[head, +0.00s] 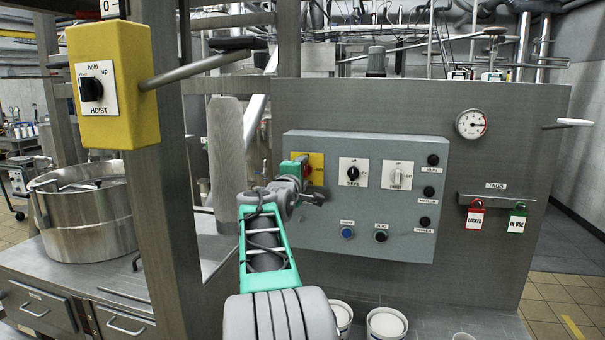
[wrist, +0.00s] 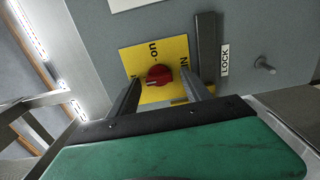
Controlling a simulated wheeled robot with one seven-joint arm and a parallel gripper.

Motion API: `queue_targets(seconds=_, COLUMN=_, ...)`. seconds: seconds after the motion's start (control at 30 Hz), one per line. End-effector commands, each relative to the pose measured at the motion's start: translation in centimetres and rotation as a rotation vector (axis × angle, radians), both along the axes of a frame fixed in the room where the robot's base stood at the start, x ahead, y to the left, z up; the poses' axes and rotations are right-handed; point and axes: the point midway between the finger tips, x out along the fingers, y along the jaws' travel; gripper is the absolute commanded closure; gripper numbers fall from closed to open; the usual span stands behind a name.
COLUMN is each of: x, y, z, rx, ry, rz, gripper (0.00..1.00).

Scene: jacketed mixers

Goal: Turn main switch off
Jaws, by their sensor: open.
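The main switch is a red rotary knob (wrist: 160,76) on a yellow plate (wrist: 134,62) with the word "on" printed on it. In the head view the plate (head: 317,161) is at the upper left of the grey control panel, and the red knob (head: 307,170) is partly hidden by my arm. My gripper (wrist: 166,90) is open in the wrist view, with one finger on each side of the knob. I cannot tell whether the fingers touch it. In the head view my gripper is at the panel's left side.
The grey panel (head: 300,235) also carries two selector switches (head: 353,171) (head: 398,175), several lamps and buttons. In the wrist view a dark bar (wrist: 206,45) and a LOCK label (wrist: 225,60) are right of the plate. A yellow hoist box (head: 112,50) on a post stands left.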

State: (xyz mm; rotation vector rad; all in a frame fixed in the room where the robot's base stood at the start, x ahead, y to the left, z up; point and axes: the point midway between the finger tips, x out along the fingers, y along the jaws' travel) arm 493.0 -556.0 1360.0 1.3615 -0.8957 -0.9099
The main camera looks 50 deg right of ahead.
Motion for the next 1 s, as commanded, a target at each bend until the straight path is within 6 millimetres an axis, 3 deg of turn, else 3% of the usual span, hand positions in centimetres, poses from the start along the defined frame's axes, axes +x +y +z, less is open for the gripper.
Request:
queue_targets(seconds=0.23, x=-0.2, y=0.7, z=-0.1, rx=-0.001, ry=-0.001, rz=0.001, gripper=0.44)
queue_targets(seconds=0.6, x=-2.8, y=6.8, z=-0.2, rx=0.0, ry=-0.001, rz=0.002, gripper=0.44)
queue_targets(seconds=1.0, x=-3.1, y=7.2, z=0.0, rx=0.0, ry=0.0, rz=0.0, gripper=0.44)
